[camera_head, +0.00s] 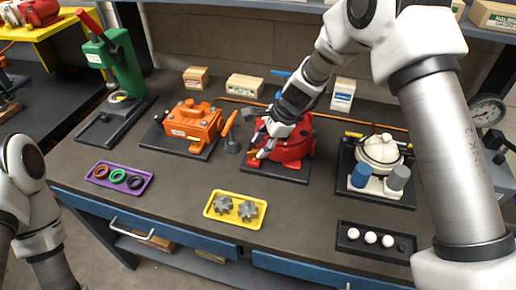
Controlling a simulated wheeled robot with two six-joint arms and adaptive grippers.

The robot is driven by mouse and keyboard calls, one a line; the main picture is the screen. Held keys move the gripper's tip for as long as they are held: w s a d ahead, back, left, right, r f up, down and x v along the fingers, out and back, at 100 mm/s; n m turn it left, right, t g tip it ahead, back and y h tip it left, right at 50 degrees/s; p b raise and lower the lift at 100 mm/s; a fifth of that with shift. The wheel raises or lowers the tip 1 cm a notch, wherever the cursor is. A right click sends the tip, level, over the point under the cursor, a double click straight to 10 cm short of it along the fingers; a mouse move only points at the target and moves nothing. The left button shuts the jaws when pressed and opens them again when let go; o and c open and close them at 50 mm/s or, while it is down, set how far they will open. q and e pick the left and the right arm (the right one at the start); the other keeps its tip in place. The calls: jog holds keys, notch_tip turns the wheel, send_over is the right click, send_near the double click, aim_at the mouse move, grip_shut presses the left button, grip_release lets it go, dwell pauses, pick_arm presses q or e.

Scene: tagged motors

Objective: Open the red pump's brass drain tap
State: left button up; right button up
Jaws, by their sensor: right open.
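The red pump (296,148) stands on a dark base plate at the middle of the bench, partly covered by my right arm. A small brass-yellow part with red, apparently the drain tap (255,160), shows low at the pump's front left. My right gripper (257,143) is open, pointing down and left, just above this part. I cannot tell whether its fingers touch the tap or stand around it. My left arm shows at the left edge; its gripper is out of view.
An orange motor (193,125) stands left of the pump, with a dark funnel-like item (232,145) between them. A cream pump (380,150) stands at right. Purple (118,178), yellow (236,222) and black (345,245) trays lie in front. Bare bench separates the trays.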

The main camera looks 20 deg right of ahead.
aim_at(255, 152)
jog(key=w+f, duration=0.1)
jog(key=f, duration=0.1)
jog(key=w+a+f, duration=0.1)
jog(key=shift+w+a+f, duration=0.1)
jog(key=shift+a+f, duration=0.1)
jog(key=shift+f, duration=0.2)
jog(key=shift+s+r, duration=0.2)
jog(key=shift+s, duration=0.1)
jog(key=shift+s+d+r, duration=0.1)
jog(key=shift+s, duration=0.1)
jog(key=c, duration=0.4)
grip_shut()
